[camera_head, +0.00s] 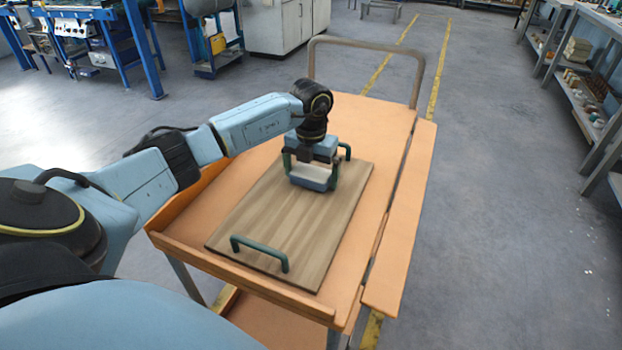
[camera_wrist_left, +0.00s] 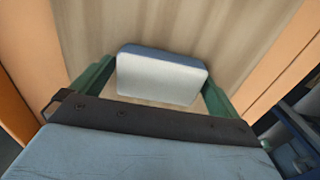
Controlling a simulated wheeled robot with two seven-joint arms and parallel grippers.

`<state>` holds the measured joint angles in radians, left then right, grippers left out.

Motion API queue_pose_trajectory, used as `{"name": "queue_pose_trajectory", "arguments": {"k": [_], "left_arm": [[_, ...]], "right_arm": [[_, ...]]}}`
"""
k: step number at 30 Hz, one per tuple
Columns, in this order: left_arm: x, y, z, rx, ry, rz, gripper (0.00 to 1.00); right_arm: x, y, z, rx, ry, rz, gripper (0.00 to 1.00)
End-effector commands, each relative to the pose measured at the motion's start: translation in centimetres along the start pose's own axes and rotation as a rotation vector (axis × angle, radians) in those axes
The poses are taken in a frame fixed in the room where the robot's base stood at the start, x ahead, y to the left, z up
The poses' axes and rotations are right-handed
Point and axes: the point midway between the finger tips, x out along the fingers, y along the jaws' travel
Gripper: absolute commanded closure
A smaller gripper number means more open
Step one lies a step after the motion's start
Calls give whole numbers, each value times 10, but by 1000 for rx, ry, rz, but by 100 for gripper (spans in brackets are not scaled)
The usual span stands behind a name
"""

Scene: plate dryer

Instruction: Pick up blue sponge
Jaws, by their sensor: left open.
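A blue and white sponge (camera_head: 311,184) rests on the wooden tray (camera_head: 270,225) on the cart, towards the tray's far end. My left gripper (camera_head: 311,177) points down over it with its two green fingers apart, one on each side of the sponge. In the left wrist view the sponge (camera_wrist_left: 160,80) shows a pale top face and a blue edge, between the open fingers (camera_wrist_left: 157,78). A gap shows on the left; the right finger is very close, and I cannot tell whether it touches. My right gripper is out of view.
The tray has a green handle (camera_head: 260,253) at its near end and another (camera_head: 344,150) behind my gripper. The orange cart (camera_head: 393,240) has raised edges and a grey push bar (camera_head: 366,42). Shelves (camera_head: 590,90) stand at right; open floor lies between.

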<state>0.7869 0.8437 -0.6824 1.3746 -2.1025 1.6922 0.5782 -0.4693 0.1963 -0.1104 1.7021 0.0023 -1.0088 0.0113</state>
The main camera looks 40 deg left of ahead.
Motion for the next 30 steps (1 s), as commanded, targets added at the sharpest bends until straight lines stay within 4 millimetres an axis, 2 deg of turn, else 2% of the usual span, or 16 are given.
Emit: {"name": "queue_pose_trajectory", "arguments": {"k": [5,14,23,26,30], "left_arm": [[0,0,0,0,0,0,0],[-1,0,0,0,0,0,37],[-4,0,0,0,-1,-1,37],[-12,0,1,0,-1,-1,37],[-34,0,1,1,-3,-1,37]], "right_arm": [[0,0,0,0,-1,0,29],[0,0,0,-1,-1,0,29],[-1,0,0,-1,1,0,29],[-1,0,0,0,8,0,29],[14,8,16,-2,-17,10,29]]}}
